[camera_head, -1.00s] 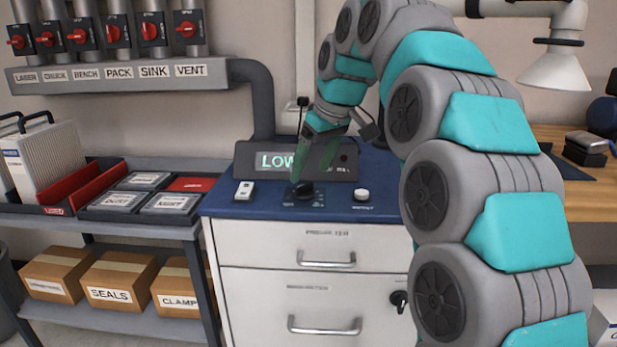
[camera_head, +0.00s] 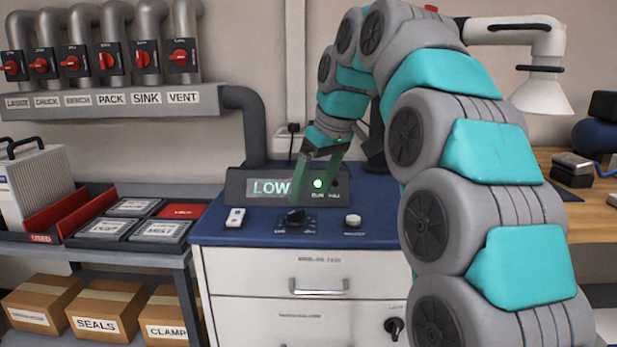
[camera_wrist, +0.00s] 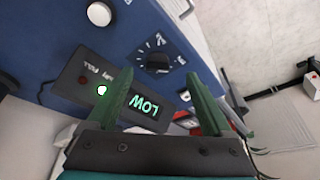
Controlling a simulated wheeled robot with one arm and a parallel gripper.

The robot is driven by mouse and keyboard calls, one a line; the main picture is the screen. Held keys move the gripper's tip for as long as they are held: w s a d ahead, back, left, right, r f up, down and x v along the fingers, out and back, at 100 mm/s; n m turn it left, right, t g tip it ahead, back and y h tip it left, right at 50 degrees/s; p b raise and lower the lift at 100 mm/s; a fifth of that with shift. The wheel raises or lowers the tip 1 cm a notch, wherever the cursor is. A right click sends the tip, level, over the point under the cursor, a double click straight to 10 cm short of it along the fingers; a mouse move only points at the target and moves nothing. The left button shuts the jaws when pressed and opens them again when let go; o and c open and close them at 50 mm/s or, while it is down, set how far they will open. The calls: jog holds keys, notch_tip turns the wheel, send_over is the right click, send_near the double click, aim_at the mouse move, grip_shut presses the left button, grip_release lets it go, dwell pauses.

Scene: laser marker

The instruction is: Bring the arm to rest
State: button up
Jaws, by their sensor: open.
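My gripper (camera_head: 314,190) hangs above the blue-topped cabinet (camera_head: 375,225), in front of the display box (camera_head: 235,187). Its green fingers are apart with nothing between them. In the wrist view my gripper (camera_wrist: 160,80) points at the cabinet top, with the black dial knob (camera_wrist: 156,60) just beyond the fingertips, apparently apart from them. The knob (camera_head: 295,217) also shows in the head view, below the fingers. The box reads LOW, and a lamp (camera_head: 318,183) on it glows greenish white beside a dark red one.
A white round button (camera_head: 352,221) and a small white switch (camera_head: 235,217) stand on the cabinet top. Left is a shelf with trays (camera_head: 130,207) and boxes (camera_head: 97,305). A lamp arm (camera_head: 540,90) and a wooden bench (camera_head: 565,205) are at right.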

jog(key=s+d+f+m+g+h, duration=0.1)
jog(key=s+d+f, duration=0.3)
jog(key=s+f, duration=0.5)
jog(key=s+d+f+m+g+h, duration=0.1)
jog(key=s+d+f+m, duration=0.3)
jog(key=s+f, duration=0.5)
jog(key=s+d+f+m+g+h, duration=0.1)
jog(key=s+d+f, duration=0.5)
jog(key=s, duration=1.3)
notch_tip(320, 180, down, 4)
jog(key=shift+s+f+m+g, duration=0.1)
jog(key=shift+s+m+g, duration=0.2)
jog(key=shift+m+g, duration=0.75)
